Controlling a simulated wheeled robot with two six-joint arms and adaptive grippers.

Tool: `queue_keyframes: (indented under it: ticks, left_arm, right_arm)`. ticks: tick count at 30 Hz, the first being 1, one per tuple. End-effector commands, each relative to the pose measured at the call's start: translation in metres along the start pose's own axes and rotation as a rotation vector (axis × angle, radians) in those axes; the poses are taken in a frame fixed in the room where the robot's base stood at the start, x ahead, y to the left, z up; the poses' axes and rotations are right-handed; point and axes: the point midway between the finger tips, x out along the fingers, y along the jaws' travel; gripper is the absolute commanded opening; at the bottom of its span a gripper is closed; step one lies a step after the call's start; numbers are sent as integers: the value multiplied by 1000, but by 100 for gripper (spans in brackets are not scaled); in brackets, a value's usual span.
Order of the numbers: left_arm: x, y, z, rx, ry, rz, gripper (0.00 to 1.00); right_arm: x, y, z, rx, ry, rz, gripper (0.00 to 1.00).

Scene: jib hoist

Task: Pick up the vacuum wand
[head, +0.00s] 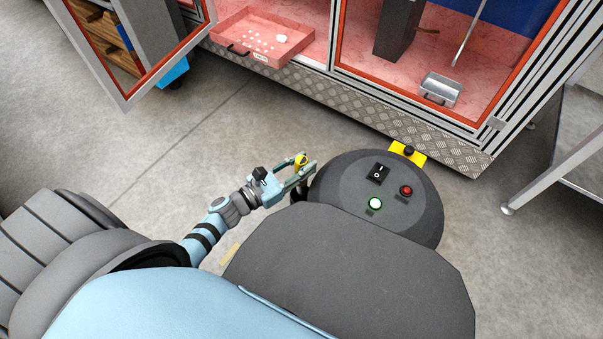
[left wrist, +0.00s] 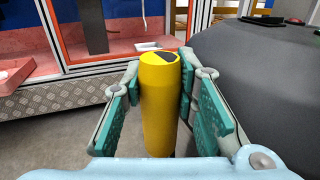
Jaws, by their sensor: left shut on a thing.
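The vacuum wand shows as a yellow cylinder (head: 300,161) with a dark and pale top, just left of my round dark base. It stands roughly upright between the green finger pads in the left wrist view (left wrist: 158,105). My left gripper (head: 303,170) is shut on it, with one finger on each side. The lower part of the wand is hidden by the gripper and wrist. My right gripper is in neither view.
A framed cabinet with a pink floor stands ahead, its tread-plate edge (head: 340,108) facing me. A pink drawer (head: 258,50) with small white pieces and a metal tray (head: 440,88) are there. An open door (head: 135,90) stands at upper left. Grey floor is clear at left.

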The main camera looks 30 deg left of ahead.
Motion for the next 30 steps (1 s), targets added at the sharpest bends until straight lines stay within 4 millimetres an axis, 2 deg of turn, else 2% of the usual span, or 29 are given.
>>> queue_keyframes:
  ticks: [5, 8, 12, 16, 21, 26, 27, 30]
  left_arm:
    - [0, 0, 26, 2, -3, -2, 0]
    - [0, 0, 51, 2, -3, -2, 0]
    - [0, 0, 94, 3, -3, -2, 0]
    - [0, 0, 126, 1, -4, -2, 0]
    - [0, 0, 160, 1, -2, -1, 0]
    - [0, 0, 187, 1, -3, -1, 0]
    - [-9, 0, 178, 1, 2, -1, 0]
    - [-30, 0, 175, 0, 3, -3, 0]
  right_arm:
    - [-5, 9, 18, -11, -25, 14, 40]
    - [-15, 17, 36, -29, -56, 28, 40]
    - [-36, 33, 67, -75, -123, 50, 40]
    - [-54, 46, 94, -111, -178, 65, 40]
    - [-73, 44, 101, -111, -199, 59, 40]
    - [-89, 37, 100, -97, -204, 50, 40]
    - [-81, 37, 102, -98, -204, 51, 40]
    - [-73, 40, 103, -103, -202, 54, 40]
